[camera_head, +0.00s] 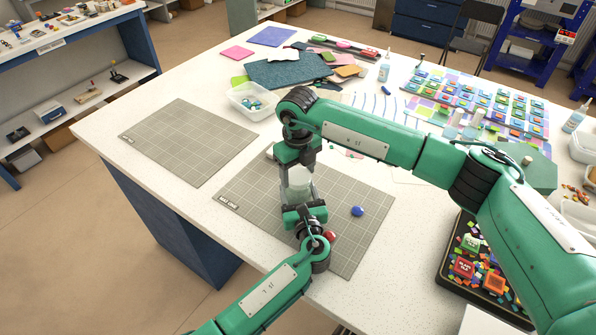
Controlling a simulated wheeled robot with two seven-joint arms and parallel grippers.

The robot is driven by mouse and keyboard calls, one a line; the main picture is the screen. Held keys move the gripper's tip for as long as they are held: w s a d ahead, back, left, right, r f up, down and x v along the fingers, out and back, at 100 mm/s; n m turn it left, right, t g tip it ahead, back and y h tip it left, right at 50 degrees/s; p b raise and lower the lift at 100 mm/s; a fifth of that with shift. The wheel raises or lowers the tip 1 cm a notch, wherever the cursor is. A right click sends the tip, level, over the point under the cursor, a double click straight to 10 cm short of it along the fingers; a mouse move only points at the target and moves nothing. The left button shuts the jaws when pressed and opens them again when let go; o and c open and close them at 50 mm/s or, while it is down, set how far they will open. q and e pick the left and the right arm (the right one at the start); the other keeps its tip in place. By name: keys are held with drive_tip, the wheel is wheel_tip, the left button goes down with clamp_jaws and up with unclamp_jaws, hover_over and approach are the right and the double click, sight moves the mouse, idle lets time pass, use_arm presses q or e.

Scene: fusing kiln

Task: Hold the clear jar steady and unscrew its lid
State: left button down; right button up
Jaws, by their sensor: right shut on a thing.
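The clear jar (298,186) stands upright on the right-hand grey cutting mat, between my two grippers. My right gripper (297,168) comes down from above and is shut on the jar's lid, which its fingers and body mostly hide. My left gripper (300,203) reaches in from the near side, low against the jar. Its fingertips are too small and covered to show whether they close on the glass.
A blue round piece (357,211) and a red piece (330,236) lie on the grey mat (372,235) near the jar. The left mat (190,140) is clear. A clear tub (252,101) stands behind; a black tray (448,268) of coloured pieces is at right.

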sight(298, 175)
use_arm(q)
drive_tip(key=shift+f, duration=0.1)
use_arm(e)
drive_tip(key=shift+r, duration=2)
use_arm(q)
drive_tip(key=shift+c, duration=1.2)
unclamp_jaws()
